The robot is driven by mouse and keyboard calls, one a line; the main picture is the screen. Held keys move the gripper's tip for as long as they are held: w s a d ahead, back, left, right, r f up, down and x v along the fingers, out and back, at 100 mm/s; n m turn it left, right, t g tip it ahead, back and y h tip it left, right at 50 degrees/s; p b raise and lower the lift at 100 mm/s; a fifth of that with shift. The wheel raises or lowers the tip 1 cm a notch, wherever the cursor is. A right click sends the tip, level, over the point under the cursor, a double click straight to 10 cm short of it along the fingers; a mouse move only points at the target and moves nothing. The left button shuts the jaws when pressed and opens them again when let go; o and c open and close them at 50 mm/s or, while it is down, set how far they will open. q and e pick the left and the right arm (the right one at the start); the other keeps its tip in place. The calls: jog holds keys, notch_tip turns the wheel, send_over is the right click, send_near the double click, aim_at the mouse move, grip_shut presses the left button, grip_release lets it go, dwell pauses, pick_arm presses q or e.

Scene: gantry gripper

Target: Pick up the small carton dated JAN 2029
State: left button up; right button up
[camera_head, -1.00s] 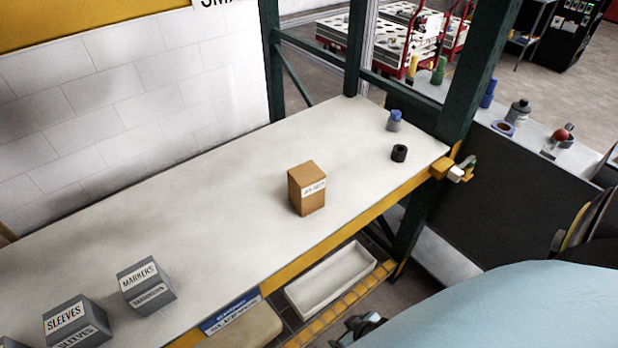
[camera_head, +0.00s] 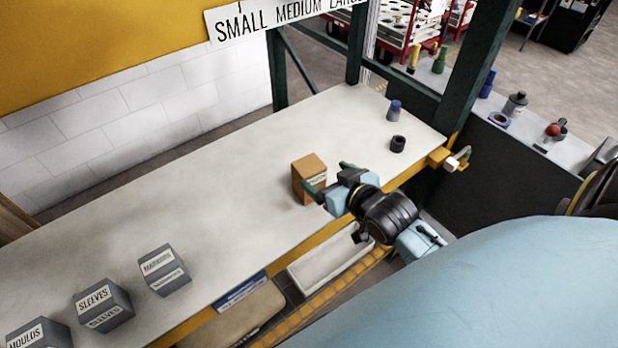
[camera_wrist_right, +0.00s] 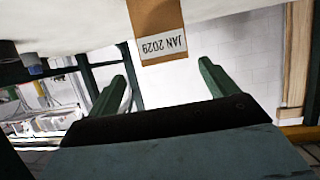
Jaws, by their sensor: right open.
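The small brown carton (camera_head: 305,172) stands upright on the white bench top, near its front edge. In the right wrist view the carton (camera_wrist_right: 152,16) appears upside down, and its white label reads JAN 2029. My right gripper (camera_head: 330,176) is open, with its green fingers close to the carton's front right side. In the right wrist view the fingers of my right gripper (camera_wrist_right: 168,80) are spread apart, with the carton beyond the tips and between their lines. Nothing is held. From the head view I cannot tell whether a finger touches the carton. My left gripper is not in view.
Grey boxes labelled MARKERS (camera_head: 164,270), SLEEVES (camera_head: 103,306) and MOULDS (camera_head: 38,337) stand at the bench's left. A black ring (camera_head: 398,144) and a blue-topped bottle (camera_head: 394,110) stand at the right end. A green post (camera_head: 470,75) rises there. The bench middle is clear.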

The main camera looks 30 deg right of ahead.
aim_at(318, 170)
jog(key=x, duration=0.4)
jog(key=shift+a+x, duration=0.2)
jog(key=shift+x, duration=1.2)
jog(key=shift+a+x, duration=0.2)
jog(key=shift+x, duration=1.15)
jog(key=shift+s+f, duration=0.1)
jog(key=shift+f, duration=0.05)
jog(key=shift+c, duration=0.2)
jog(key=c, duration=1.2)
